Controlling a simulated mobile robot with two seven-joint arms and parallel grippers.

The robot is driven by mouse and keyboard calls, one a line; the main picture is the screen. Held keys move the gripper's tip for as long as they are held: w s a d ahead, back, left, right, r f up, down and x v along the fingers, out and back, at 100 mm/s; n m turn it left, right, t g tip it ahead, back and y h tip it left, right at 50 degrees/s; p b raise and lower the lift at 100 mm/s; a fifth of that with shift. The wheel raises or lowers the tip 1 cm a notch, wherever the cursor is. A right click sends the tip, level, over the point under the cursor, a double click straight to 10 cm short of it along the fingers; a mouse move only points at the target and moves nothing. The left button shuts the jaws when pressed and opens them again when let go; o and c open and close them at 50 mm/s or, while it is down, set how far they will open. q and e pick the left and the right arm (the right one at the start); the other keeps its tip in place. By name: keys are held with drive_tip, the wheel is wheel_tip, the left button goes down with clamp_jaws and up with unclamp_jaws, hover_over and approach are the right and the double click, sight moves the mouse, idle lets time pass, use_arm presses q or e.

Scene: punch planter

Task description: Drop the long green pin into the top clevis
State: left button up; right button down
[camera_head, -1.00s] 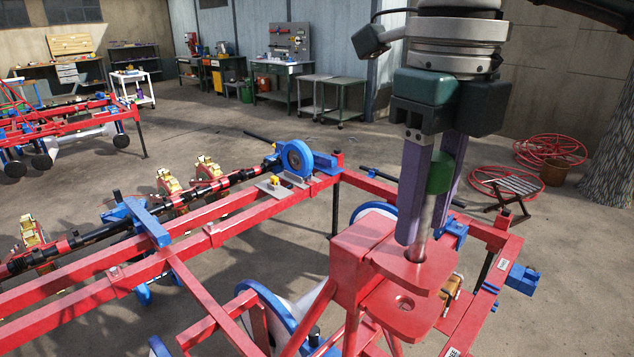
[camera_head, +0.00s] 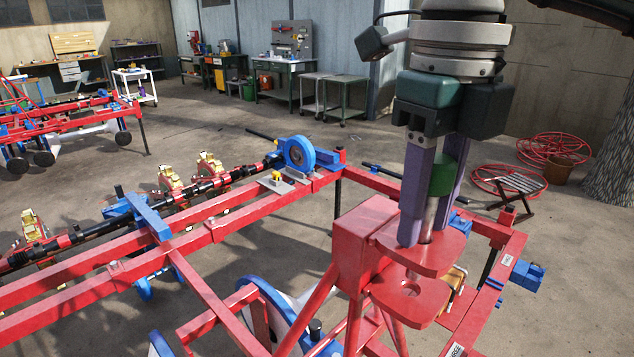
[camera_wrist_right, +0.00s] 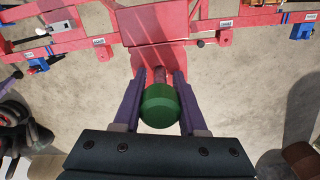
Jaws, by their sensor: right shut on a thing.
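The long pin has a green head (camera_head: 441,179) and a metal shank (camera_head: 430,214). My right gripper (camera_head: 424,230) is shut on it, with a purple finger on each side. The pin is near upright over the red top clevis, which has an upper plate (camera_head: 447,252) and a lower plate (camera_head: 432,303). The shank meets the upper plate, where the fingers partly hide its hole. I cannot tell how deep it sits. A hole shows in the lower plate. In the right wrist view the green head (camera_wrist_right: 160,106) lies between the fingers. My left gripper is out of view.
The red planter frame (camera_head: 200,238) spreads left of the clevis, with a blue bearing block (camera_head: 322,158) behind. A blue part (camera_head: 528,276) sticks out at right. A small folding stool (camera_head: 519,184) and red wheel rims (camera_head: 553,147) stand on the floor behind.

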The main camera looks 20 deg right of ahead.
drive_tip(key=shift+r, duration=0.1)
drive_tip(key=shift+r+p, duration=1.05)
drive_tip(key=shift+r, duration=0.35)
drive_tip(key=shift+f+b, duration=0.65)
drive_tip(key=shift+f+b, duration=0.85)
drive_tip(key=shift+f, duration=0.1)
drive_tip(key=shift+r, duration=0.15)
drive_tip(key=shift+r+p, duration=1.05)
drive_tip(key=shift+r, duration=0.4)
